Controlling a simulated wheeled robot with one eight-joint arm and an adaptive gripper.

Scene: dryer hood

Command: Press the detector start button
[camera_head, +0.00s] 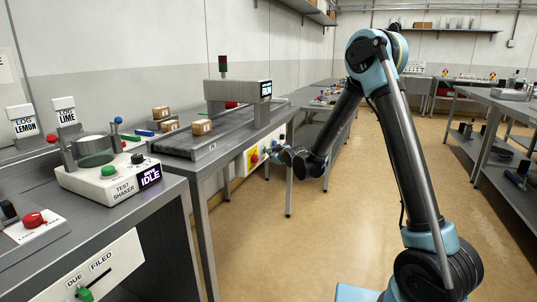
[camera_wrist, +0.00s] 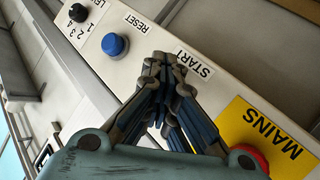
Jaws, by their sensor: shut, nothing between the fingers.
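The detector's control panel (camera_wrist: 200,40) fills much of the wrist view as a white sloping strip. My gripper (camera_wrist: 163,62) is shut and empty, its fingertips in front of the panel beside the START label (camera_wrist: 192,63). The start button itself is not visible in the wrist view; my fingers cover the area beside its label. I cannot tell whether the fingertips touch the panel. In the head view my gripper (camera_head: 275,154) is at the panel (camera_head: 246,166) on the conveyor's side. The detector arch (camera_head: 222,91) spans the conveyor above it.
In the wrist view a blue button (camera_wrist: 114,44) sits by the RESET label, a black knob (camera_wrist: 78,12) beyond it, and a red knob (camera_wrist: 250,155) by the yellow MAINS plate (camera_wrist: 265,135). A test shaker (camera_head: 110,178) stands nearer. The aisle floor is clear.

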